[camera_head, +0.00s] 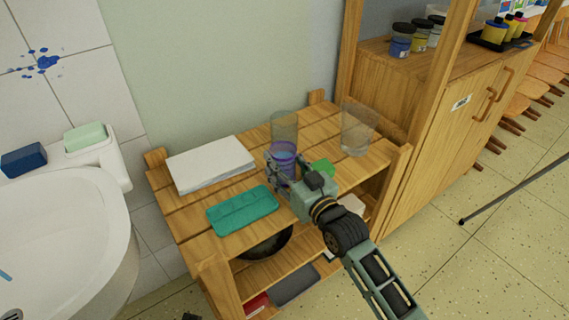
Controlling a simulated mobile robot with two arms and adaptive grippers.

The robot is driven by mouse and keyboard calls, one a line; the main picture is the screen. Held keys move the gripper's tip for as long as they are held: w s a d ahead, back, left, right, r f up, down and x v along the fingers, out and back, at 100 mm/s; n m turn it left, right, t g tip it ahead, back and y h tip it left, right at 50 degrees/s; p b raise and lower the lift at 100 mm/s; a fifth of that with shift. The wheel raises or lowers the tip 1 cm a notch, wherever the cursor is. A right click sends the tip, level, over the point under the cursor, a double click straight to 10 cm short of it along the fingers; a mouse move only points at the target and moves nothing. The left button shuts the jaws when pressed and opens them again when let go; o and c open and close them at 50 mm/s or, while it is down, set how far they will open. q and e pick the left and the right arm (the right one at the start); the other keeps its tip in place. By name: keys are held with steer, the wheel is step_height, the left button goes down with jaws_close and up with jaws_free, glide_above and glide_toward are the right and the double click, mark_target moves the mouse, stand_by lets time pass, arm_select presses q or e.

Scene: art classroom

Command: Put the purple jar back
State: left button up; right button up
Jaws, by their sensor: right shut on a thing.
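The purple jar (283,151) is at the top of the slatted wooden shelf unit, near its middle. My right gripper (281,166) reaches in from the lower right and is shut on the jar, with its fingers around the jar's sides. The fingers hide the lower part of the jar, and I cannot tell whether it touches the slats. My left gripper is not in view.
A clear glass (285,122) is right behind the jar; another (358,132) is to the right. A white stack (210,163), a teal case (243,210) and a green item (321,167) are nearby. Several jars, one blue (401,42), stand on the wooden cabinet (452,120).

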steer(key=o, duration=1.3)
steer(key=shift+f, duration=0.1)
steer(key=shift+c, duration=0.2)
